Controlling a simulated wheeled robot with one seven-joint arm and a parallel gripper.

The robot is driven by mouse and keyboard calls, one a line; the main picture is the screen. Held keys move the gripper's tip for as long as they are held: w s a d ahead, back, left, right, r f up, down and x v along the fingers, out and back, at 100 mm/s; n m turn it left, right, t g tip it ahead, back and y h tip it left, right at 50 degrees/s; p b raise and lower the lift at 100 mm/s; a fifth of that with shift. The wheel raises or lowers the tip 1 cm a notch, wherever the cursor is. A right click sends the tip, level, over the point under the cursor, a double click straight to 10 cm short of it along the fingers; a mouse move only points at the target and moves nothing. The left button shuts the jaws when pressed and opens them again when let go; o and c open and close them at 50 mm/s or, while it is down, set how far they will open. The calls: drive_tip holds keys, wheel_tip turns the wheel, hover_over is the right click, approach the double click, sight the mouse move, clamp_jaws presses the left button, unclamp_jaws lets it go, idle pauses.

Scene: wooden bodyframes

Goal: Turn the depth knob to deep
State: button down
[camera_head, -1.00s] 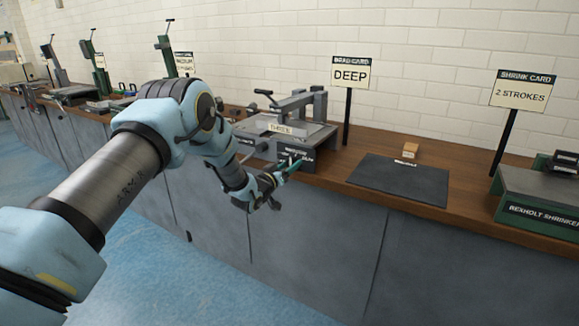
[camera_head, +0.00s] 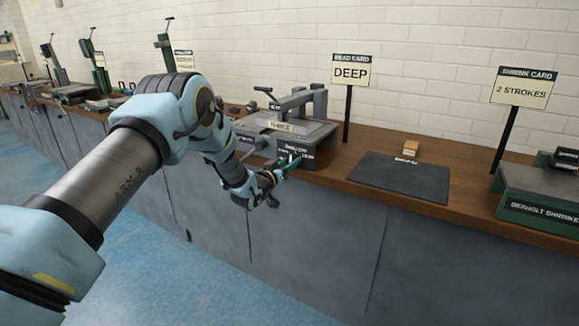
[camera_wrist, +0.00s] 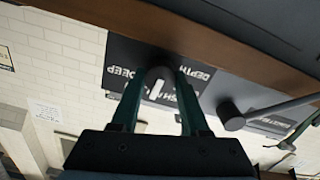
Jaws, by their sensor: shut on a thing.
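The depth knob (camera_wrist: 157,86) is a round dark knob with a white pointer line on the front face of the bead machine (camera_head: 318,150). In the upside-down wrist view it sits between the two green fingers of my gripper (camera_wrist: 159,76), which is shut on it. A dark label plate (camera_wrist: 122,62) around it reads DEPTH, LIGHT and DEEP. The white line runs roughly up and down in the wrist view; its exact setting is hard to tell. In the head view my gripper (camera_head: 292,164) reaches the machine's front and hides the knob.
A crank rod with a round end (camera_wrist: 231,116) is close beside the right finger in the wrist view. A dark mat (camera_head: 400,178), a small wooden block (camera_head: 411,147) and a shrinker (camera_head: 540,190) are to the right.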

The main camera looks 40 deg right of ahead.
drive_tip(key=shift+s+f+m+b, duration=0.1)
drive_tip(key=shift+f+m+b, duration=0.05)
drive_tip(key=shift+m+b, duration=6.15)
drive_tip(key=shift+n+b, duration=0.6)
drive_tip(key=shift+b, duration=0.15)
drive_tip(key=shift+c, duration=2)
unclamp_jaws()
